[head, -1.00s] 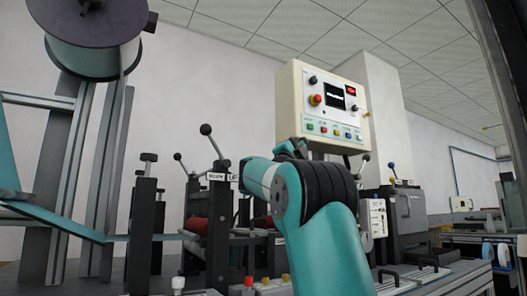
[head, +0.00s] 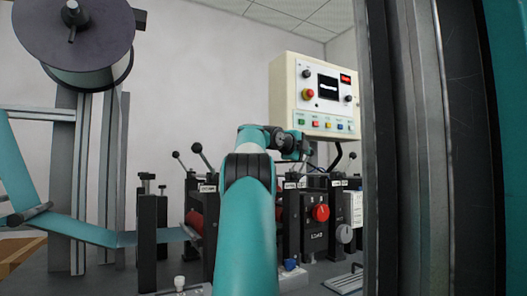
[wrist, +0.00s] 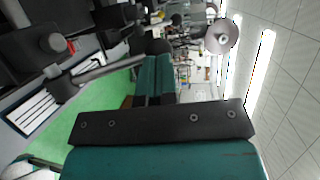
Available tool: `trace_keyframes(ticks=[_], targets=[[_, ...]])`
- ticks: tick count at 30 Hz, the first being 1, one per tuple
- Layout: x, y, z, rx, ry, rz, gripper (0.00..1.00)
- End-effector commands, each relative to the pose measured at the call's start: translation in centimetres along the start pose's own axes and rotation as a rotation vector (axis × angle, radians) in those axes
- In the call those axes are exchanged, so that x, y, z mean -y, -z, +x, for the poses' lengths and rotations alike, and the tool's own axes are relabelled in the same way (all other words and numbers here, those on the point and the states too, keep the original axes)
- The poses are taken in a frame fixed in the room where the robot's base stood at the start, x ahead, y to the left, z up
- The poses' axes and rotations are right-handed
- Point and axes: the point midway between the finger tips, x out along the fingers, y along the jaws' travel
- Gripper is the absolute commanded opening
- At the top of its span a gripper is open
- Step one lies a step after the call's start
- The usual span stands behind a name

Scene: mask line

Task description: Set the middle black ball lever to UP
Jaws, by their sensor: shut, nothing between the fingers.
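My gripper (head: 300,146) is small and dark in the head view, below the control box, at the end of my teal arm. Its fingers (wrist: 158,98) are shut and empty in the wrist view. In that sideways view, a metal rod (wrist: 105,69) leads towards a dark rounded knob (wrist: 157,46) just beyond the fingers; I cannot tell which lever this is, or whether they touch. In the head view, two black ball levers stand left of my arm, one nearer (head: 197,147) and one further left (head: 175,154). Another dark ball (head: 352,155) shows right of my gripper. My arm hides part of the row.
The cream control box (head: 285,90) hangs above the machine. A black unit with a red knob (head: 320,213) stands right of my arm. A large reel (head: 72,45) is at the upper left. A grey metal upright (head: 405,150) blocks the right side.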

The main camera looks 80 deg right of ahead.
Motion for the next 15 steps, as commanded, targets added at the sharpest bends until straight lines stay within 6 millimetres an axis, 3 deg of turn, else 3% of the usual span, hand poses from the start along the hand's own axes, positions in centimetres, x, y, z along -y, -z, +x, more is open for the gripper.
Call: trace_keyframes(ticks=[15], targets=[[-0.1,0.8,1.5,-0.008,0.007,-0.003,0.00]])
